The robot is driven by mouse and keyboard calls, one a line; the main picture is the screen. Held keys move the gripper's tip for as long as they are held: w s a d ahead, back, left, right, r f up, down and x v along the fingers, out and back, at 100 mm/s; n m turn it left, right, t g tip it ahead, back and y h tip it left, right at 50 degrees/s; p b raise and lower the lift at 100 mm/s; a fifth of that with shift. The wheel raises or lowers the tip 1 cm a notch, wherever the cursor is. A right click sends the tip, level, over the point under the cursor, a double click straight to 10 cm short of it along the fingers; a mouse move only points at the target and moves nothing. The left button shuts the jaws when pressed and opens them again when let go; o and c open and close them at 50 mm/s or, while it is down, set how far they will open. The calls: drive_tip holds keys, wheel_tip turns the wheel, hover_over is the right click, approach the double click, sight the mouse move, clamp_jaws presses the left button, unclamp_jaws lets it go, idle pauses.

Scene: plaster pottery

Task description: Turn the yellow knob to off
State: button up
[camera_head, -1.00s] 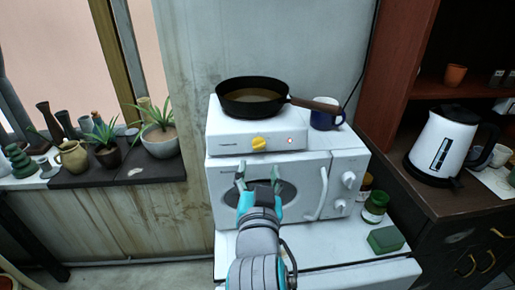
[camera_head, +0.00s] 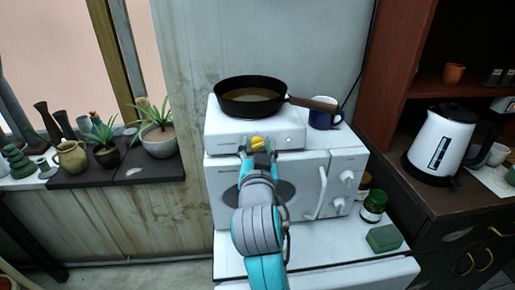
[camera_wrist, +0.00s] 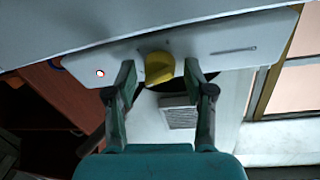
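The yellow knob (camera_head: 257,141) is on the front of the white hot plate (camera_head: 222,128), which sits on top of a white microwave. It also shows in the wrist view (camera_wrist: 159,69), upside down relative to the head view. My gripper (camera_head: 258,147) is at the knob, with one finger on each side of it. In the wrist view my gripper (camera_wrist: 158,76) is open, and a gap shows between each finger and the knob. A small indicator light (camera_wrist: 100,73) on the panel has a red rim. The knob's markings are too small to read.
A black pan (camera_head: 252,97) with brownish contents stands on the hot plate, its handle (camera_head: 314,104) pointing right. A blue mug (camera_head: 325,119) stands beside it. The microwave (camera_head: 225,187) is below, with a handle and knobs at right. Potted plants stand left, a kettle (camera_head: 446,142) right.

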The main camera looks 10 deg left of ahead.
clamp_jaws()
drive_tip(key=shift+n, duration=0.5)
drive_tip(key=shift+f+n+y, duration=0.1)
drive_tip(key=shift+n+y, duration=0.4)
drive_tip(key=shift+n, duration=0.7)
drive_tip(key=n+y, duration=0.1)
drive_tip(key=n, duration=0.4)
drive_tip(key=shift+d, duration=0.1)
drive_tip(key=n+y, duration=0.1)
drive_tip(key=n, duration=0.3)
drive_tip(key=n+g+y, duration=0.1)
drive_tip(key=n, duration=0.3)
drive_tip(key=shift+d, duration=0.1)
